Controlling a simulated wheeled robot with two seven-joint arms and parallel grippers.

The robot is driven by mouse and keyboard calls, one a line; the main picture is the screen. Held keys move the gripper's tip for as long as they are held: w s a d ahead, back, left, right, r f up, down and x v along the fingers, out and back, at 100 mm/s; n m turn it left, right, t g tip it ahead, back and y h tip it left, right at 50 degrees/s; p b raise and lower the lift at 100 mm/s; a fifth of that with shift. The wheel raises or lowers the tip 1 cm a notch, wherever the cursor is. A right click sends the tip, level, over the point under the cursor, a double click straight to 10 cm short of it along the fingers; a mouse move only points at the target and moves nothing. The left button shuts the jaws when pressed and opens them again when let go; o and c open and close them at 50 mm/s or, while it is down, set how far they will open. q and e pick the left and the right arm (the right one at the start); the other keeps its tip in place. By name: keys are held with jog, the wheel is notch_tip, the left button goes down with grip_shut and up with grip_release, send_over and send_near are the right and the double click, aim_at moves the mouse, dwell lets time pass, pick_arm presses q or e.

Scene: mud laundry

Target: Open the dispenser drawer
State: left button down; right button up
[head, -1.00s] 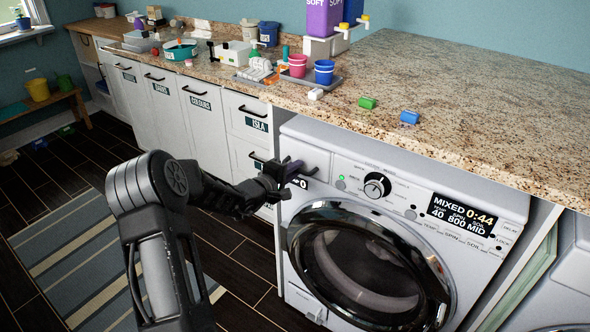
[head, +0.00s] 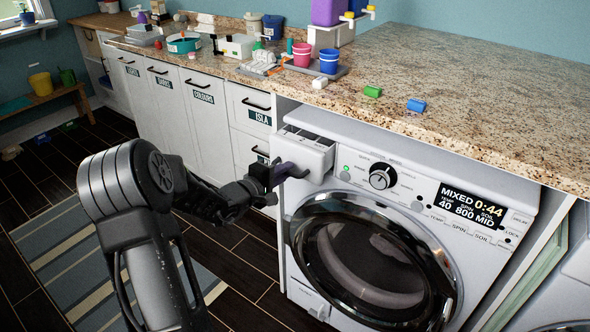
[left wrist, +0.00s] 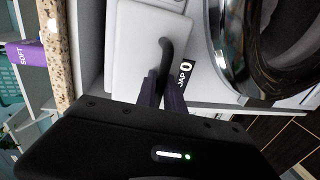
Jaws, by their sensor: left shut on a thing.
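The dispenser drawer (head: 309,152) is a white box at the upper left of the washing machine (head: 405,190). It stands partly out of the machine front, and its open top shows. My left gripper (head: 284,172) is at the drawer's front, shut on its dark handle. In the left wrist view the fingers (left wrist: 163,92) close around one end of the black handle (left wrist: 164,58) on the white drawer front (left wrist: 137,45). My right gripper is in neither view.
The granite counter (head: 460,85) overhangs just above the drawer. White cabinets (head: 205,115) with handles stand to the left. The round washer door (head: 370,260) is shut below.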

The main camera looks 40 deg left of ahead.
pick_arm(q)
jog(key=f+b+v, duration=0.2)
jog(key=b+v, duration=0.1)
jog(key=v, duration=0.6)
jog(key=shift+s, duration=0.35)
jog(key=c, duration=1.5)
grip_release()
jog(key=shift+o, duration=0.2)
jog(key=b+v, duration=0.1)
jog(key=v, duration=0.6)
jog(key=shift+s, duration=0.4)
jog(key=shift+d+r, duration=0.1)
